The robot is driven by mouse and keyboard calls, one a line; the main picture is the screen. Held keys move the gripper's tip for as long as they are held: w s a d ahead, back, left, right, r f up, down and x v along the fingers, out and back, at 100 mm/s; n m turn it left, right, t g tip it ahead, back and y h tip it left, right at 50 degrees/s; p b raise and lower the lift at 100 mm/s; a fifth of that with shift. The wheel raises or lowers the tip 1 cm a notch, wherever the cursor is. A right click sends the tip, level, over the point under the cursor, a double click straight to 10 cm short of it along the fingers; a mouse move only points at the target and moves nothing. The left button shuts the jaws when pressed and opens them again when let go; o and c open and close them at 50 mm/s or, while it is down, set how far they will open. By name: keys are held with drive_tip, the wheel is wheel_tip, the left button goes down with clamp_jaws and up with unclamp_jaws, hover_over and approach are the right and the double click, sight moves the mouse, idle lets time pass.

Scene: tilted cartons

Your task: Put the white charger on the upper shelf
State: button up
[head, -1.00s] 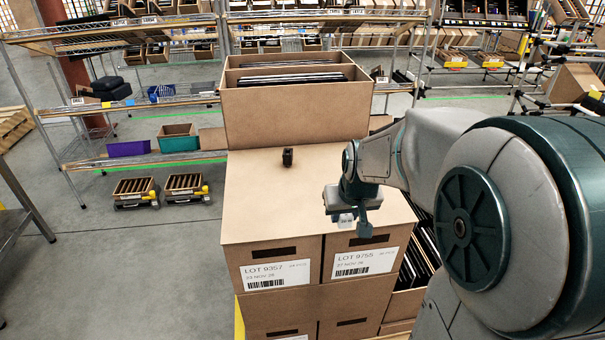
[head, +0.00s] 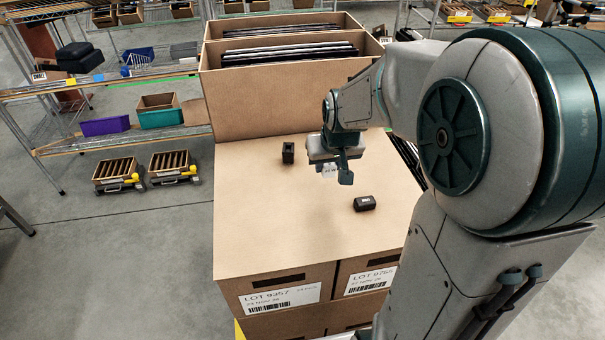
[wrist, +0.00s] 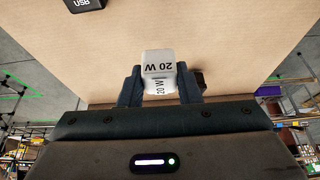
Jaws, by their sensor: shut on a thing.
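In the head view the charger (head: 329,170) shows as a small white block below my gripper (head: 332,172), partly hidden by a finger. The gripper is shut on it, over the carton top (head: 260,220). I cannot tell the gap between the charger and the cardboard. The wire shelving (head: 120,85) stands at the back left, with an upper and a lower shelf in view.
A black block (head: 288,153) stands upright on the carton top, left of my gripper. A second black block (head: 365,203) lies to the right; a black block marked "USB" (wrist: 86,4) shows in the wrist view. An open carton of dark panels (head: 270,95) rises behind.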

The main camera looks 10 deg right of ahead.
hover_over(294, 184)
drive_tip(key=s, duration=0.1)
wheel_tip(294, 184, down, 6)
drive_tip(key=shift+s+r, duration=0.15)
drive_tip(key=shift+f, duration=2)
drive_tip(key=shift+f, duration=0.25)
drive_tip(key=o, duration=1.1)
drive_tip(key=shift+r, duration=0.1)
drive_tip(key=shift+c, duration=0.2)
drive_tip(key=shift+r, duration=0.1)
